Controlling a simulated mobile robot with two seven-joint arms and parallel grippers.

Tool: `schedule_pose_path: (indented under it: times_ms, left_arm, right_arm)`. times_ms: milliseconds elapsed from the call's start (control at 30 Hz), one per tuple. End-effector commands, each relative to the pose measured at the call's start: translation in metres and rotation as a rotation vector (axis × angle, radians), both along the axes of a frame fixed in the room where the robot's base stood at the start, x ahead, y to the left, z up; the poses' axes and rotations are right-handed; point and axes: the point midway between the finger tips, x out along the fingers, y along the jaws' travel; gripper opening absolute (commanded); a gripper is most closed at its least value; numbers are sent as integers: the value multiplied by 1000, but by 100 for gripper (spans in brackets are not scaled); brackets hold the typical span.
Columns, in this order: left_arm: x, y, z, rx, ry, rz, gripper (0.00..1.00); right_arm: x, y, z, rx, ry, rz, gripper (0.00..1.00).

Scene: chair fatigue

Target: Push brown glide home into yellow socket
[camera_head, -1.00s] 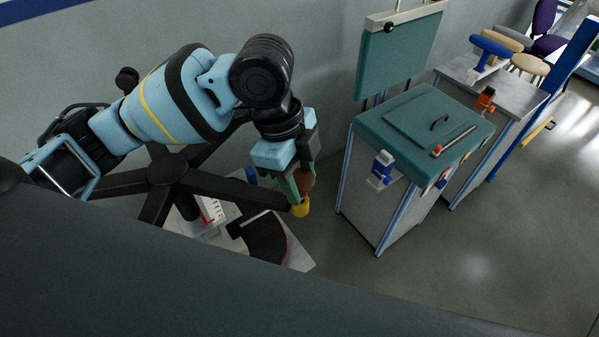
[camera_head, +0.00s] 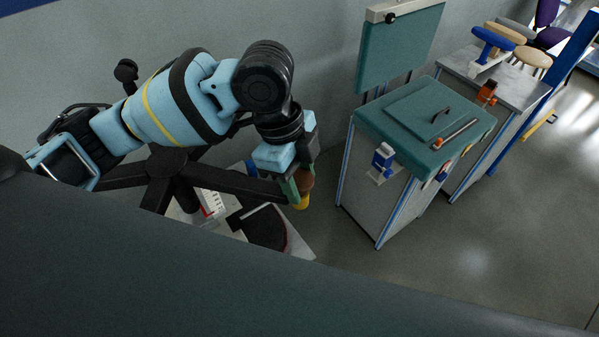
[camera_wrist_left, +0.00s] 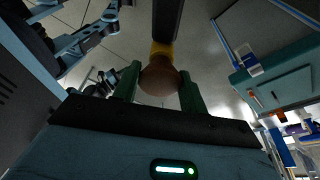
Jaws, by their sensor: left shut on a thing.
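The brown glide (camera_head: 306,182) is a rounded knob held between the green fingers of my left gripper (camera_head: 297,186). In the left wrist view the glide (camera_wrist_left: 159,77) sits between both green fingertips (camera_wrist_left: 158,90). The yellow socket (camera_head: 301,202) is at the end of a black chair-base arm (camera_head: 235,184). In the wrist view the yellow socket (camera_wrist_left: 161,49) meets the glide with no clear gap. How deep the glide sits inside the socket is hidden. My right gripper is not in view.
A green-topped cabinet (camera_head: 379,113) with a tool and a handle on top stands to the right. Behind it is a grey bench (camera_head: 520,92) with stools or seats. A pale board (camera_head: 301,246) with a dark round part lies below the chair base. Open floor (camera_head: 480,240) is at the right.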

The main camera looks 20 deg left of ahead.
Motion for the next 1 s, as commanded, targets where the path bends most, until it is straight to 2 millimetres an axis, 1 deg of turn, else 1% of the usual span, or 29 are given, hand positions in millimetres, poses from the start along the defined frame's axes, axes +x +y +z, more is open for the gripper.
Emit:
schedule_pose_path:
  times_ms: [133, 167, 300, 333, 367, 700, 767, 1000]
  left_arm:
    - [0, 0, -4, 0, 0, 0, 22]
    - [0, 0, -4, 0, 0, 0, 44]
    - [0, 0, -3, 0, -1, 0, 62]
    - [0, 0, -3, 0, -1, 0, 66]
    - [0, 0, -3, 0, -1, 0, 68]
    - [0, 0, -2, 0, -1, 0, 68]
    - [1, 2, 5, 0, -3, 1, 68]
    - [3, 11, 42, -1, -5, 0, 68]
  right_arm:
    - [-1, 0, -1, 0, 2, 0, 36]
    - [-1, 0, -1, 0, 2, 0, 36]
    - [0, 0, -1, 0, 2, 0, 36]
    - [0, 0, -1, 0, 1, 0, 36]
    - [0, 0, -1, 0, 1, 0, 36]
    - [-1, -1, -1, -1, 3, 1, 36]
    - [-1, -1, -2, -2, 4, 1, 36]
    - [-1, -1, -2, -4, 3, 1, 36]
